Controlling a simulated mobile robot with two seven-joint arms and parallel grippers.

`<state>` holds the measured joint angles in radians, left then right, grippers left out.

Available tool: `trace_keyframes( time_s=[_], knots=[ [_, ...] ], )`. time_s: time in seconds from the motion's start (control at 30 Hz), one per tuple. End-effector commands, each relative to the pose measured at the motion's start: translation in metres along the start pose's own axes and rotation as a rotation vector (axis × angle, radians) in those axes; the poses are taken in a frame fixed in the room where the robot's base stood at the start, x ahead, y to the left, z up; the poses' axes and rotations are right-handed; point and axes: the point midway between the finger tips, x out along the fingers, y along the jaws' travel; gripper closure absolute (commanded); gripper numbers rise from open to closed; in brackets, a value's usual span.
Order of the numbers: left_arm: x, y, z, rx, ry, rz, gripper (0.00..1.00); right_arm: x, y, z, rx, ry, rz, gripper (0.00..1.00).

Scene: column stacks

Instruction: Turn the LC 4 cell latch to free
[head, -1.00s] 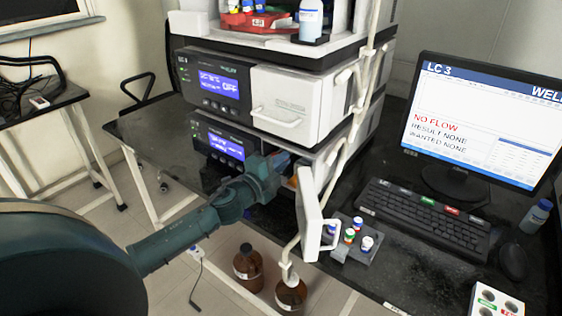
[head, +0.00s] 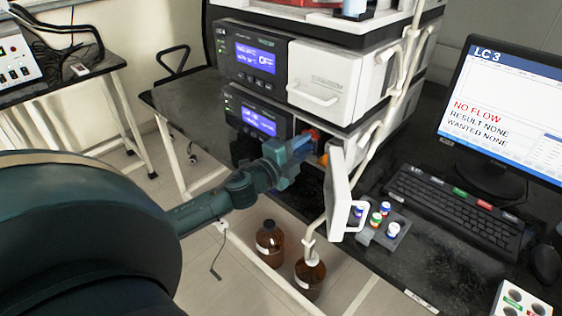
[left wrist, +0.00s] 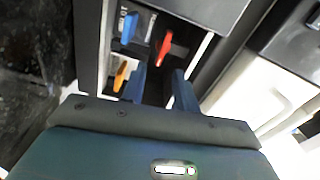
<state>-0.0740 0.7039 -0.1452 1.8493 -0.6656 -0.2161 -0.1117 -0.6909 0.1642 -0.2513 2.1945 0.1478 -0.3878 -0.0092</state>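The lower instrument (head: 258,118) has its white door (head: 341,190) swung open. My left gripper (head: 300,148) is at the opening, left of the door. In the left wrist view, several small levers show inside: a blue lever (left wrist: 130,28), a red lever (left wrist: 164,48) and an orange lever (left wrist: 121,76). My left gripper (left wrist: 162,85) has its two blue fingers apart, with nothing seen between them. The red lever is just beyond the fingertips; the orange one is beside the left finger. I cannot read which is the cell latch. My right gripper is not in view.
The upper instrument (head: 318,75) has its door closed. White tubing runs down beside the open door to brown bottles (head: 269,244) below. A small vial rack (head: 385,228), a keyboard (head: 458,208) and a monitor reading LC 3 and NO FLOW (head: 515,110) are to the right.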

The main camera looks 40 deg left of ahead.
Motion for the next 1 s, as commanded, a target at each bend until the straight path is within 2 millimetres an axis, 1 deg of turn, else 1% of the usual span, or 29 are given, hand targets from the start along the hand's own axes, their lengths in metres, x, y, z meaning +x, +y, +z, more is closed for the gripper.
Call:
trace_keyframes(
  time_s=[0.03, 0.2, 0.4, 0.5, 0.7, 1.0],
  knots=[
    [-0.012, 0.002, 0.000, 0.000, 0.001, 0.004, 0.70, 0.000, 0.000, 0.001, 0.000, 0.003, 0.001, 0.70],
    [-0.043, 0.002, -0.001, 0.001, 0.001, 0.003, 0.70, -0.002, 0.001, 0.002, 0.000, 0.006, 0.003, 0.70],
    [-0.073, 0.001, 0.000, 0.000, 0.000, 0.002, 0.70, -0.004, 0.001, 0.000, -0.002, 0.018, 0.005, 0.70],
    [-0.083, 0.001, 0.000, 0.001, 0.001, 0.001, 0.70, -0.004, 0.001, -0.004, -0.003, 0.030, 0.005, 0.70],
    [-0.090, -0.001, 0.000, 0.002, 0.000, -0.001, 0.70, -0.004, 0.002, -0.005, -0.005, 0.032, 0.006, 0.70],
    [-0.090, -0.001, 0.000, 0.002, 0.001, -0.001, 0.70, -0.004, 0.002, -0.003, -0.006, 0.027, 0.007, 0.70]
  ],
)
